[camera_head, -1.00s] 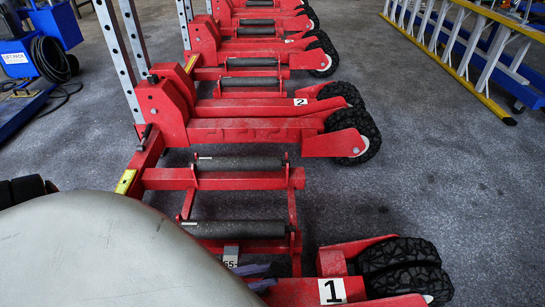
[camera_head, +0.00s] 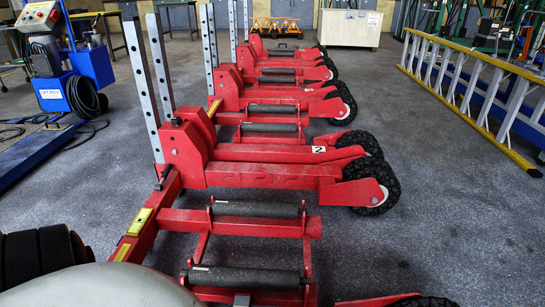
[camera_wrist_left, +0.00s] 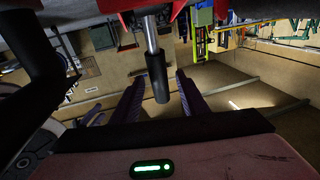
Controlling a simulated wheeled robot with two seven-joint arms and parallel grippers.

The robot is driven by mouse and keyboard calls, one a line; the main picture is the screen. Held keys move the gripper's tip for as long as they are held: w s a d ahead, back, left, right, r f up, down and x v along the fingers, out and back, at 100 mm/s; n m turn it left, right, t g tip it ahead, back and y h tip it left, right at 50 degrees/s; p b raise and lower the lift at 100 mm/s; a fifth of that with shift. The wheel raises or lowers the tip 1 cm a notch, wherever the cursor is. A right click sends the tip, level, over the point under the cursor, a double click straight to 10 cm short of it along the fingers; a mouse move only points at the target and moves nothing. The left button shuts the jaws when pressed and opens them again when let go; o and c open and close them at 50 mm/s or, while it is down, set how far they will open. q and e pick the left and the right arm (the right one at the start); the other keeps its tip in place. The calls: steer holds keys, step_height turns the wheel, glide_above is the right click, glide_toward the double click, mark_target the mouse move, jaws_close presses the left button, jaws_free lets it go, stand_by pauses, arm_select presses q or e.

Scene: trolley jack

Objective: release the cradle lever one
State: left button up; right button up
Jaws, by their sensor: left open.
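In the left wrist view a lever with a silver rod and black grip (camera_wrist_left: 158,78) hangs down from a red part at the top edge. My left gripper (camera_wrist_left: 159,80) is open, its two dark purple fingers on either side of the black grip, with visible gaps. I cannot tell if the fingers lie level with the grip in depth. In the head view the nearest red jack's cradle rollers (camera_head: 245,278) show at the bottom. Its lever is not seen there, and neither gripper shows.
Red jack number 2 (camera_head: 270,175) and several more stand in a row behind. A blue lift unit (camera_head: 52,95) with cables stands at left. A yellow-edged ladder (camera_head: 470,90) lies at right. The floor between jacks and ladder is clear.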

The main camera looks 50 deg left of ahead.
arm_select(q)
steer(key=shift+s, duration=0.1)
steer(key=v, duration=1)
stand_by(0.3)
